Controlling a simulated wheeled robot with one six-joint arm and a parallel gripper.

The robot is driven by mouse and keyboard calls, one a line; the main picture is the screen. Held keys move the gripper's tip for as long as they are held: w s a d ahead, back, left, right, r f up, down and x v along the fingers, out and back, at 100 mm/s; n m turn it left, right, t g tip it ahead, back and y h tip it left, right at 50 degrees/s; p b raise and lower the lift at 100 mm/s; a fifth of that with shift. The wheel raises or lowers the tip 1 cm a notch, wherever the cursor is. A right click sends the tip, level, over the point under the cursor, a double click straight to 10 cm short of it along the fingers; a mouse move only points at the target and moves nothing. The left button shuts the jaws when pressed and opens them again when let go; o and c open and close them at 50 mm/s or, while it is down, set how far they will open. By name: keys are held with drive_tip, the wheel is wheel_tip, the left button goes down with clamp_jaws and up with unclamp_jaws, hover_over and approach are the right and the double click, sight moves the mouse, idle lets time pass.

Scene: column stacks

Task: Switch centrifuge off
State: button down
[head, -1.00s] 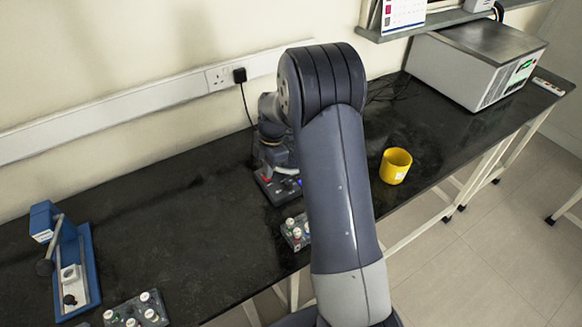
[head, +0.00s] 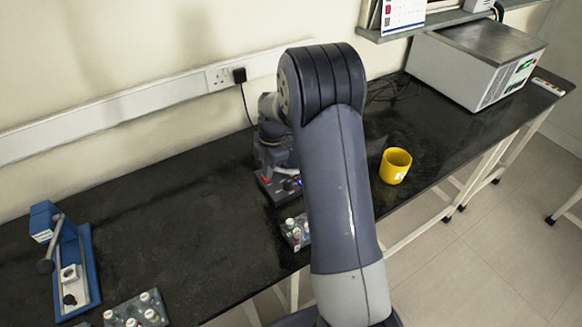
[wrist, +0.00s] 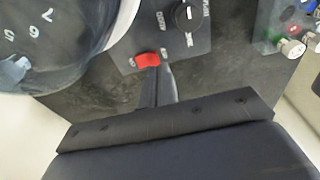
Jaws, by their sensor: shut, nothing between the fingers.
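The centrifuge (head: 270,190) stands on the black bench, mostly hidden behind my arm in the head view. In the wrist view its dark front panel (wrist: 172,40) carries a red rocker switch (wrist: 148,60) and a black knob (wrist: 187,15) with a white mark. Its round tub with numbers (wrist: 60,40) is at the upper left. My gripper (wrist: 153,75) is shut and empty, with its tips at the near edge of the red switch. They look very close to it or touching; I cannot tell whether the switch is pressed.
A rack of capped vials (head: 296,232) sits close in front of the centrifuge. A blue device (head: 84,262) and another vial rack (head: 135,312) are at the left. A large metal box (head: 478,62) is at the back right.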

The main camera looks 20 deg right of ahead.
drive_tip(key=shift+f+b, duration=0.8)
drive_tip(key=shift+f, duration=0.2)
idle(0.9)
drive_tip(key=shift+r, duration=0.15)
drive_tip(key=shift+r+p, duration=1.55)
drive_tip(key=shift+r, duration=0.85)
